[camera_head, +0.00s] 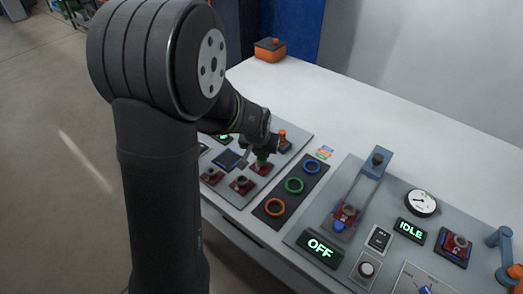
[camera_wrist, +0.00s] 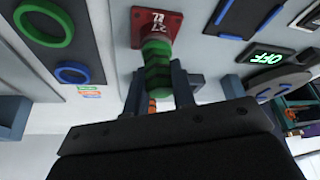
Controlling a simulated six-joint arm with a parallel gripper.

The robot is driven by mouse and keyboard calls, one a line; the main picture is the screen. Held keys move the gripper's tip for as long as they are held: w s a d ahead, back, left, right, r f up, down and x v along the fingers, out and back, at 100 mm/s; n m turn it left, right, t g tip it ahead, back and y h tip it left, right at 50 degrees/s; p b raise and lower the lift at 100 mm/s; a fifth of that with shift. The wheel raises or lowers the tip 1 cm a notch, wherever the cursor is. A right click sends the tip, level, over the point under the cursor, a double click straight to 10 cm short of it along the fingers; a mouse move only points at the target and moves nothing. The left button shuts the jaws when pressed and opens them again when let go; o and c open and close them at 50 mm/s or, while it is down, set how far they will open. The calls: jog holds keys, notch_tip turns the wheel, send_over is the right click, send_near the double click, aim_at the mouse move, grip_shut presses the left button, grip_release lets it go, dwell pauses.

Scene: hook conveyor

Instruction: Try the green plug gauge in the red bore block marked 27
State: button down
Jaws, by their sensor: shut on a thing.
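My gripper (camera_head: 262,147) is shut on the green plug gauge (camera_head: 262,161) over the red bore block (camera_head: 263,169) at the back right of the grey panel on the left. In the wrist view my gripper (camera_wrist: 160,85) has a finger on each side of the green, dark-banded plug gauge (camera_wrist: 157,62). The gauge's far end meets the red bore block (camera_wrist: 143,27), whose marking reads upside down and looks like 27. The block hides the bore, so I cannot tell how far in the gauge is.
Other red blocks stand at the front (camera_head: 242,186) and left (camera_head: 210,177) of the same panel. An orange upright piece (camera_head: 282,134) is close behind my gripper. A dark board (camera_head: 272,219) with orange, green and blue rings lies to the right, then a panel with an OFF display (camera_head: 320,249).

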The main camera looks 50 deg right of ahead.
dwell(0.6)
jog(key=shift+r, duration=3)
